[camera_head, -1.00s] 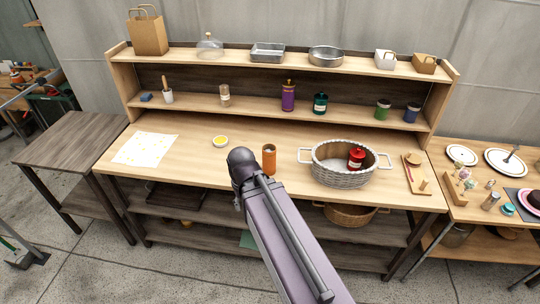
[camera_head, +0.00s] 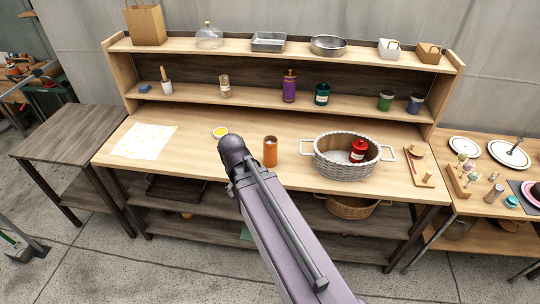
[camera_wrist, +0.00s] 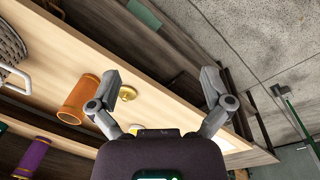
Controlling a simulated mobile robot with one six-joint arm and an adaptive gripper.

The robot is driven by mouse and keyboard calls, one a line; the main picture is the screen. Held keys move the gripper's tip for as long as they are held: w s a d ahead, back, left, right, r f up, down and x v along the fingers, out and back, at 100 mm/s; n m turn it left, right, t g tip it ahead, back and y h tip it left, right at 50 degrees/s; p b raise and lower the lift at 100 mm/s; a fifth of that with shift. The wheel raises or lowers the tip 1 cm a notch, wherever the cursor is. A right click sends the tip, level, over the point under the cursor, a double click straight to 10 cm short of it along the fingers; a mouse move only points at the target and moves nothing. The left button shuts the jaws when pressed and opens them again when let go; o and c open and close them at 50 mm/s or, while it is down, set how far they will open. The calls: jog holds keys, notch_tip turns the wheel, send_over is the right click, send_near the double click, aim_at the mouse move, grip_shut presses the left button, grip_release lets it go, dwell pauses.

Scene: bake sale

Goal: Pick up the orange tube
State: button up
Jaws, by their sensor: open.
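The orange tube (camera_head: 270,152) stands upright on the wooden worktop (camera_head: 205,165), just right of the end of my arm and left of the wicker basket. It also shows in the wrist view (camera_wrist: 80,98), beside the left finger and outside the gap between the fingers. My gripper (camera_wrist: 160,82) is open and empty, its two fingers spread wide. In the head view my arm hides the fingers, and the tube is fully in sight.
A white wicker basket (camera_head: 345,172) holds a red jar (camera_head: 358,149). A small yellow dish (camera_head: 220,132) sits behind my arm's end. A patterned sheet (camera_head: 145,140) lies at the left. A shelf above carries a purple bottle (camera_head: 289,87) and a green jar (camera_head: 322,94).

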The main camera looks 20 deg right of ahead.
jog(key=w+d+n+t+h+b, duration=0.1)
jog(key=w+d+n+h+b, duration=0.3)
jog(key=w+n, duration=0.5)
jog(key=w+d+n+t+h+b, duration=0.1)
jog(key=w+d+n+h+b, duration=0.4)
jog(key=w, duration=0.7)
jog(key=n+h, duration=0.2)
jog(key=n, duration=0.2)
jog(key=shift+w+d+f, duration=0.15)
jog(key=shift+w+d, duration=0.15)
jog(key=b, duration=0.5)
send_over(270, 152)
jog(key=w+a, duration=0.2)
jog(key=a, duration=0.1)
jog(key=shift+f, duration=2.05)
jog(key=shift+d+f, duration=0.1)
